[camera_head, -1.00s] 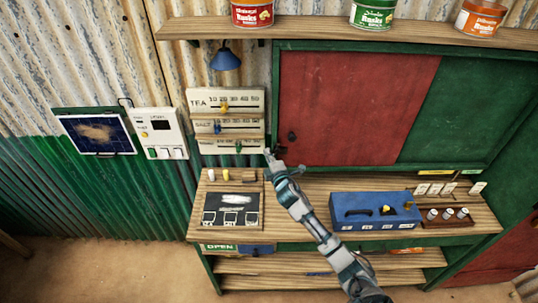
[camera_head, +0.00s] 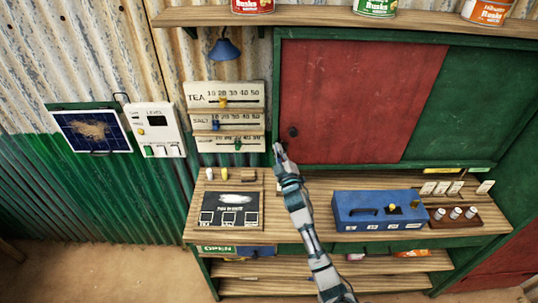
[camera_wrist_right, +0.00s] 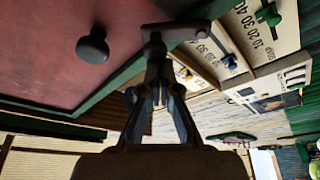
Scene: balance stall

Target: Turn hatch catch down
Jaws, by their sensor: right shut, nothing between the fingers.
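The hatch has a red sliding panel (camera_head: 360,100) with a dark round knob (camera_head: 293,132) near its left edge. The knob also shows in the wrist view (camera_wrist_right: 92,46). A grey bar-shaped catch (camera_wrist_right: 180,30) is on the green frame beside the red panel, lying roughly crosswise in the wrist view. In the head view my gripper hides most of it. My right gripper (camera_head: 279,150) is shut and empty at the frame's left post, below and left of the knob. In the wrist view its fingertips (camera_wrist_right: 155,50) are at the catch's left end; I cannot tell whether they touch.
Slider boards (camera_head: 225,118) labelled tea and salt hang left of the hatch. A slate board (camera_head: 233,208), a blue box (camera_head: 375,212) and a rack of shakers (camera_head: 455,217) stand on the wooden counter (camera_head: 300,225). A shelf with tins runs above.

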